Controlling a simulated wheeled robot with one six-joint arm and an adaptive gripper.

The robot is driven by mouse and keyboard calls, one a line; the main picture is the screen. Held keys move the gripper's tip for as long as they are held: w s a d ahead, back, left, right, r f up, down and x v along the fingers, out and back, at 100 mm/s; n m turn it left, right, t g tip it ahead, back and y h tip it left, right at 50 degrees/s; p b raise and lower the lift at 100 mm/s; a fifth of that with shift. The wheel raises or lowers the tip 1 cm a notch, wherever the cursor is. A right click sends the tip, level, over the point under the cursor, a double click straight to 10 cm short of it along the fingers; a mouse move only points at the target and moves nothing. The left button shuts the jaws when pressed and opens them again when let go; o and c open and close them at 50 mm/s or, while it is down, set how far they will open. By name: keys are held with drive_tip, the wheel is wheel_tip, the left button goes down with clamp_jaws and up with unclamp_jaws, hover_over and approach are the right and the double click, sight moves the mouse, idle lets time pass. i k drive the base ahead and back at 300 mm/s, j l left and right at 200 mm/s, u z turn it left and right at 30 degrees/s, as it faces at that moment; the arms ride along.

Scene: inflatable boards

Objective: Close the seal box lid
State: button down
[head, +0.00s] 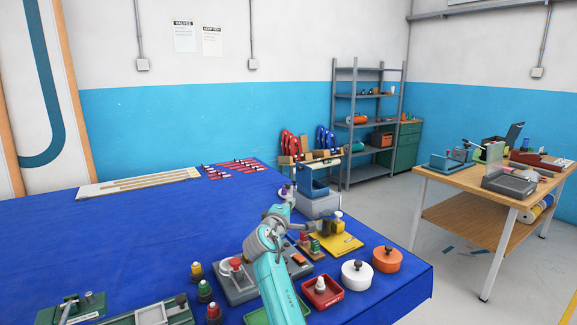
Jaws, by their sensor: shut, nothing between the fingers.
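No label for a seal box is readable. A dark box (494,147) with a raised lid (514,134) stands at the back of the wooden table on the right; it is small in the head view. A blue upright piece (311,180) above a grey block (318,206) stands at the blue table's far right edge; I cannot tell whether it is a lid. My gripper (286,191) is shut and empty, small, and partly hidden by my arm. It appears just left of the blue piece; contact is unclear.
The blue table (150,245) is clear across its middle left. Along its front stand a red container (322,292), white (356,275) and orange (387,259) round pots and several valves. A yellow plate (338,243) lies near my arm. Floor separates the wooden table (465,195).

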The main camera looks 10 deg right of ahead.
sight(304, 172)
drive_tip(key=i, duration=0.7)
drive_tip(key=i+l, duration=0.2)
drive_tip(key=l, duration=0.25)
